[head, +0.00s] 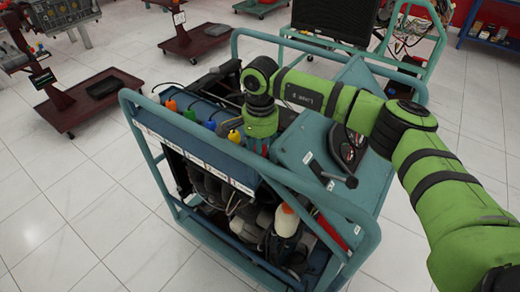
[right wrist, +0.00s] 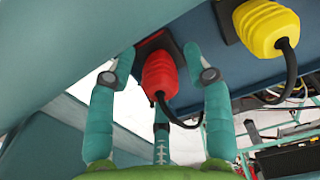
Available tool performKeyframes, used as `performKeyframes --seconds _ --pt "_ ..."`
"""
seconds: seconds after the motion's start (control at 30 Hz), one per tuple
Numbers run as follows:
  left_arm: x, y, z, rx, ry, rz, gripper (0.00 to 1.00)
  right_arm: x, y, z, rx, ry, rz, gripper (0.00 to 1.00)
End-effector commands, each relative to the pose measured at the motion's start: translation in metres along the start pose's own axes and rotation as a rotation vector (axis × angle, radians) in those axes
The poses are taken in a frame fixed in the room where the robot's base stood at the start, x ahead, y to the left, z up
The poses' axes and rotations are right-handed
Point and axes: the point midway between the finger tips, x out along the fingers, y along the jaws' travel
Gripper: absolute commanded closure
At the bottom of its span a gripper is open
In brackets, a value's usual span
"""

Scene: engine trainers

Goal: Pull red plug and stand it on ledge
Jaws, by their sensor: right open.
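The red plug (right wrist: 160,75) sits in a dark square socket on the blue panel (right wrist: 215,70) in the right wrist view, with a black cable curving from its lower end. My right gripper (right wrist: 158,58) is open, with a finger on each side of the plug and a third below it. Gaps show between the side fingers and the plug. I cannot tell which surface is the ledge. My left gripper is not in view.
A yellow plug (right wrist: 266,27) is beside the red one. Blue (head: 210,125), green (head: 190,115) and orange (head: 171,105) plugs continue the row. The teal frame rail (head: 300,180) and a black lever (head: 335,176) are close to my right arm.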

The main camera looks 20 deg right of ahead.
Motion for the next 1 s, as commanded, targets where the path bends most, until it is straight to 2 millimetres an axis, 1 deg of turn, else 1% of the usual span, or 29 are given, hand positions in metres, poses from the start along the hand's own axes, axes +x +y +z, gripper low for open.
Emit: performKeyframes --seconds 0.37,0.57,0.6,0.67,0.7,0.73,0.93,0.97,1.0 --pt "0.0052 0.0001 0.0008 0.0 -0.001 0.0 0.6 0.0007 -0.0002 -0.0003 0.0 0.001 -0.001 0.49" --pt "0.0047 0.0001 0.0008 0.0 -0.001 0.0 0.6 -0.0002 -0.0001 -0.0002 0.0 0.0 0.0 0.49" --pt "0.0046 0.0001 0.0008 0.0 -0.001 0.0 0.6 -0.0002 -0.0001 -0.0002 0.0 0.0 0.0 0.53" --pt "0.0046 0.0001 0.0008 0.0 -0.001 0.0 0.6 -0.0002 -0.0001 -0.0002 0.0 0.0 0.0 0.77" --pt "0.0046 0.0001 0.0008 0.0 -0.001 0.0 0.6 -0.0001 -0.0001 -0.0001 0.0 0.0 0.0 0.93" --pt "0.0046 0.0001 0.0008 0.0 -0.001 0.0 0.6 -0.0001 -0.0001 -0.0002 0.0 0.0 0.0 1.0" --pt "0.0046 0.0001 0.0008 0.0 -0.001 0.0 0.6 0.0001 -0.0001 -0.0001 0.0 0.0 0.0 1.0" --pt "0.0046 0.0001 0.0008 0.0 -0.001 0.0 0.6 0.0001 -0.0001 -0.0001 0.0 0.0 0.0 0.6" --pt "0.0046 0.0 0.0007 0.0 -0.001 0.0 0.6 0.0001 -0.0001 -0.0001 0.0 0.0 0.0 0.44"
